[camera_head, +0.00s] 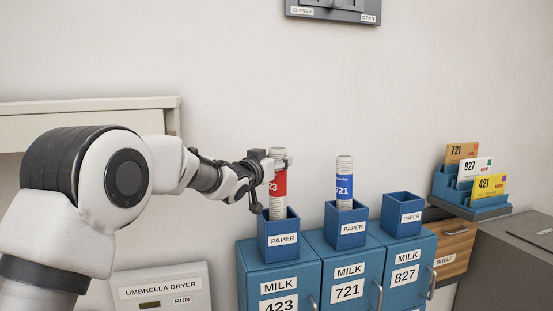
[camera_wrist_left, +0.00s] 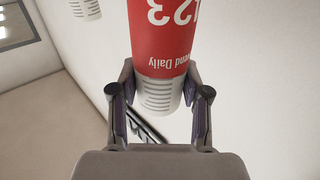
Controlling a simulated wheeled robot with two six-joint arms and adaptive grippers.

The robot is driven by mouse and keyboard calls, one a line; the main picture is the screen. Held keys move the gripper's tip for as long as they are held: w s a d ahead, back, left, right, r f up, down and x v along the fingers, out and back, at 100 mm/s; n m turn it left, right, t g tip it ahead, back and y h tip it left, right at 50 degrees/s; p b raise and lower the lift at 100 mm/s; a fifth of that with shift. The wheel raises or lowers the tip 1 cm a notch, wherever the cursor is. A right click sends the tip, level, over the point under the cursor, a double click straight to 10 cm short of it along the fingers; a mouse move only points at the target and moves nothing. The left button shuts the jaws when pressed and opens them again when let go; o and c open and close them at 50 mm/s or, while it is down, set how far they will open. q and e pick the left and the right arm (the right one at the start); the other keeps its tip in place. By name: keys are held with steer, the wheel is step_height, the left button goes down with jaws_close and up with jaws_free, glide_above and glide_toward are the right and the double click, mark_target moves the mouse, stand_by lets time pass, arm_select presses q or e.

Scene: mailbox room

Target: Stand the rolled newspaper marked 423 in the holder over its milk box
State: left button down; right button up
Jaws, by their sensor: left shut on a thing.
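The rolled newspaper marked 423 (camera_head: 279,184) has a red band and stands upright, its lower end inside the blue paper holder (camera_head: 277,240) over the milk box marked 423 (camera_head: 280,284). My left gripper (camera_head: 277,163) is shut on the newspaper near its upper end. The left wrist view shows the red band (camera_wrist_left: 166,35) upside down, with the gripper's fingers (camera_wrist_left: 160,98) on both sides of the roll. Whether the roll touches the holder's floor is hidden by the holder's front wall. My right gripper is out of view.
A blue-banded newspaper marked 721 (camera_head: 344,184) stands in the middle holder (camera_head: 345,232). The right holder (camera_head: 402,216) over box 827 shows no newspaper. A blue rack (camera_head: 481,203) with numbered cards stands at right. An umbrella dryer (camera_head: 163,290) is at lower left.

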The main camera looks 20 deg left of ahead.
arm_select(q)
steer(key=shift+f, duration=0.4)
steer(key=c, duration=0.6)
jaws_free()
steer(key=shift+s, duration=0.1)
steer(key=shift+o, duration=0.7)
steer(key=shift+w+f, duration=0.2)
steer(key=shift+w, duration=0.15)
steer(key=s+a, duration=0.2)
steer(key=s, duration=0.9)
steer(key=shift+s+a, duration=0.15)
steer(key=shift+s, duration=0.25)
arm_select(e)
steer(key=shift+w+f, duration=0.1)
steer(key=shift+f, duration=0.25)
arm_select(q)
steer(key=shift+w, duration=0.1)
